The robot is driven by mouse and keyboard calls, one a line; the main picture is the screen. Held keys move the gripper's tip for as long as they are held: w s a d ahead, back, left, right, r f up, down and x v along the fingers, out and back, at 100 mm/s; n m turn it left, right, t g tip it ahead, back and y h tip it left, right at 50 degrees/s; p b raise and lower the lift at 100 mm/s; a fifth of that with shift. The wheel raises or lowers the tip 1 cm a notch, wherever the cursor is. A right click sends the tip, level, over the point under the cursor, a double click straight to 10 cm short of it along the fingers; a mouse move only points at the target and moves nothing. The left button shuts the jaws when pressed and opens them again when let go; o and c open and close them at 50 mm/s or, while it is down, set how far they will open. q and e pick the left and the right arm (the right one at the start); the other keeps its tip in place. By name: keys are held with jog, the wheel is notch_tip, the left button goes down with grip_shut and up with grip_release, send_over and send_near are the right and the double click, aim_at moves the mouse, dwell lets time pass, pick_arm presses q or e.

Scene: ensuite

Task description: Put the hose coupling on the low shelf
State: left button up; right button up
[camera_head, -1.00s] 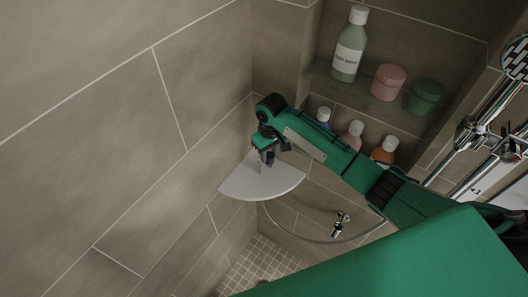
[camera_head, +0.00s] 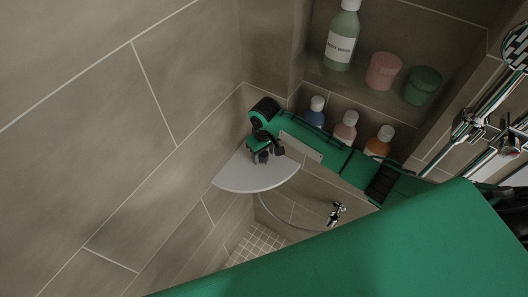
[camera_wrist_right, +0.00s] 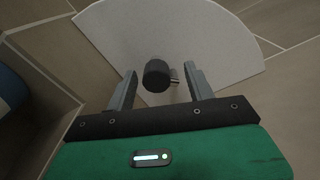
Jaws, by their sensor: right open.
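The hose coupling (camera_wrist_right: 157,76), a dark cylinder with a small metal stub, is between the fingers of my right gripper in the right wrist view. There is a gap to the finger on each side. My right gripper (camera_head: 264,156) is open, over the white quarter-round corner shelf (camera_head: 254,181). The shelf also fills the background in the right wrist view (camera_wrist_right: 222,40). The coupling appears to rest on this shelf, but its contact is hard to see. In the head view I cannot make it out clearly from the dark fingers. My left gripper is out of view.
A wall niche right of the shelf holds a body wash bottle (camera_head: 341,42), a pink jar (camera_head: 384,71) and a green jar (camera_head: 422,86) above. Small blue (camera_head: 315,117), pink (camera_head: 345,131) and orange (camera_head: 377,146) bottles stand below, close behind my arm. Tiled walls border the shelf.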

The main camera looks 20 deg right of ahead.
aim_at(264, 155)
jog(key=shift+w+f, duration=0.1)
jog(key=shift+w, duration=0.2)
notch_tip(264, 155, up, 4)
jog(key=shift+r+b, duration=0.1)
jog(key=shift+b, duration=1.1)
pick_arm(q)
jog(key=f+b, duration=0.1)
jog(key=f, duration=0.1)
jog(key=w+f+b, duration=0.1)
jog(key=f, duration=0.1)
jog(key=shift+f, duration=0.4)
pick_arm(e)
notch_tip(264, 155, up, 8)
jog(key=shift+d, duration=0.15)
